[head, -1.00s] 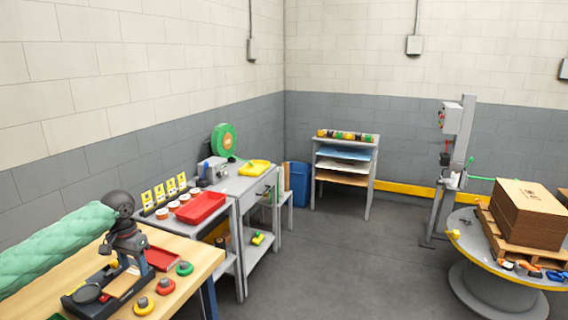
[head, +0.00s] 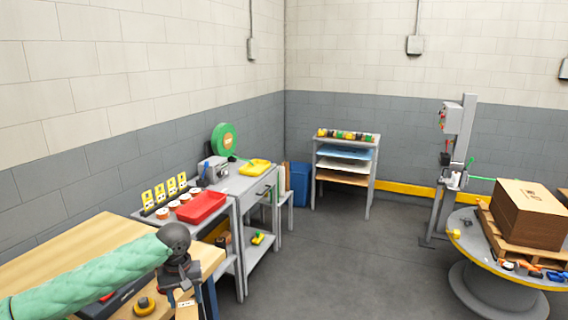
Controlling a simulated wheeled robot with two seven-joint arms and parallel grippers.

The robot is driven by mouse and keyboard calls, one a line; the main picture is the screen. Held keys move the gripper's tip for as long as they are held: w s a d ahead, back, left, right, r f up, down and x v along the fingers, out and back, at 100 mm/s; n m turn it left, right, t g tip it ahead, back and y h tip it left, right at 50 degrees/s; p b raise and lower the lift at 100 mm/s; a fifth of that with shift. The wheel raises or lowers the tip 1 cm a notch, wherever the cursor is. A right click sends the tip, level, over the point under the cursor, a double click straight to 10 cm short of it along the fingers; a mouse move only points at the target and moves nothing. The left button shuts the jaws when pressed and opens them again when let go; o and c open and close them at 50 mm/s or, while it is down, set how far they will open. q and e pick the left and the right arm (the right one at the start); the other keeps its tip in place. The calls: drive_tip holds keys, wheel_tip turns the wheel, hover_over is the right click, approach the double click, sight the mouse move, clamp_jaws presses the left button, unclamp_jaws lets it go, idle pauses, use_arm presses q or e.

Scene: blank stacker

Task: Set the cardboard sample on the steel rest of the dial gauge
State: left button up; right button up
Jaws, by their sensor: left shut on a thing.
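My left gripper (head: 184,287) points down at the front right corner of the wooden bench. It is shut on the cardboard sample (head: 187,310), a small tan piece hanging below the fingers and cut by the bottom edge of the picture. A dark device (head: 118,298), probably the dial gauge, sits on the bench to the left of the gripper. My green-sleeved left arm covers most of it, so its steel rest cannot be made out. The sample is apart from this device. My right gripper is not in view.
A black and yellow ring (head: 145,306) lies on the wooden bench (head: 85,240) between device and gripper. A round turntable (head: 470,238) carries stacked cardboard (head: 528,215) at right. The middle floor is clear.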

use_arm(q)
drive_tip(key=shift+s+d+f+m, duration=1.2)
drive_tip(key=shift+s+d, duration=1.15)
drive_tip(key=shift+d, duration=3)
drive_tip(key=shift+s+d+f+m, duration=1.2)
drive_tip(key=shift+s+d, duration=1.1)
drive_tip(key=shift+d, duration=3)
drive_tip(key=a+n, duration=0.1)
drive_tip(key=a, duration=1.3)
drive_tip(key=shift+w+a+f, duration=0.15)
drive_tip(key=shift+a+f, duration=0.1)
drive_tip(key=shift+a, duration=0.05)
drive_tip(key=shift+a, duration=0.1)
